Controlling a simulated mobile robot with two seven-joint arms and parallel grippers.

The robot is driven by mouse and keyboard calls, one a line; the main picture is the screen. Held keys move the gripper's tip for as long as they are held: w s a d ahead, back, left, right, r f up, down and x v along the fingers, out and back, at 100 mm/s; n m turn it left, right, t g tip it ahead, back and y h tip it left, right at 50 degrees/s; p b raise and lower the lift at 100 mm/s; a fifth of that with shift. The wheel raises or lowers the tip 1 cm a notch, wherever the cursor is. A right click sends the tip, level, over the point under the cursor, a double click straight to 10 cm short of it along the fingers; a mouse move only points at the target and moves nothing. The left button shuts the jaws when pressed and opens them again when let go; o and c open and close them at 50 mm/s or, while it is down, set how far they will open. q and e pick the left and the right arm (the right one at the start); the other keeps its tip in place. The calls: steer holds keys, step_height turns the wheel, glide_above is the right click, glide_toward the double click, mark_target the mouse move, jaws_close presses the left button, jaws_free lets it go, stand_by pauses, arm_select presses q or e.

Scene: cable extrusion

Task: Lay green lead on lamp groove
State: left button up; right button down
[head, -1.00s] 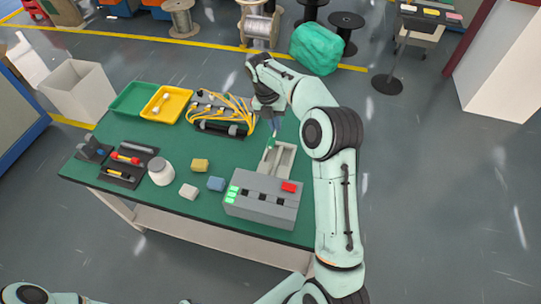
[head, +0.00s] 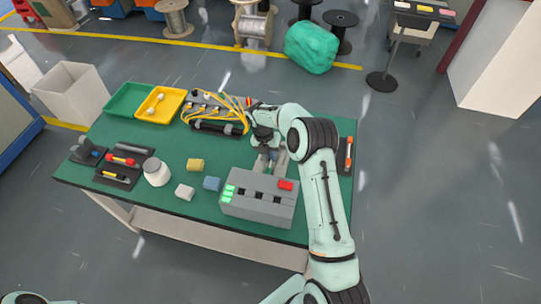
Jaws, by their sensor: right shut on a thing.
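My right gripper (head: 267,158) is low over the table, just behind the grey box (head: 256,211), at a pale open tray (head: 283,164). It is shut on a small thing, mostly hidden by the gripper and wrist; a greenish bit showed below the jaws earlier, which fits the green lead. The grey box has dark slots in its top, lit green squares (head: 228,191) on its left and a red block (head: 285,185) on its right. I cannot tell which slot is the lamp groove. My left gripper is out of view.
A dark holder with an orange tool (head: 348,153) lies at the right edge.

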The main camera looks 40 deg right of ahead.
steer(key=shift+f, duration=0.2)
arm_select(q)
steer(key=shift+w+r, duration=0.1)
arm_select(e)
steer(key=shift+f, duration=0.5)
steer(key=c, duration=1.6)
jaws_free()
steer(key=shift+o, duration=0.2)
steer(key=shift+r, duration=0.3)
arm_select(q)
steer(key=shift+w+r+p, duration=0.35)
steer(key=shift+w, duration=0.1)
arm_select(e)
step_height(320, 180, up, 12)
steer(key=w+a, duration=0.1)
steer(key=shift+w+a+r, duration=0.2)
steer(key=shift+w+a, duration=0.05)
steer(key=shift+w, duration=0.15)
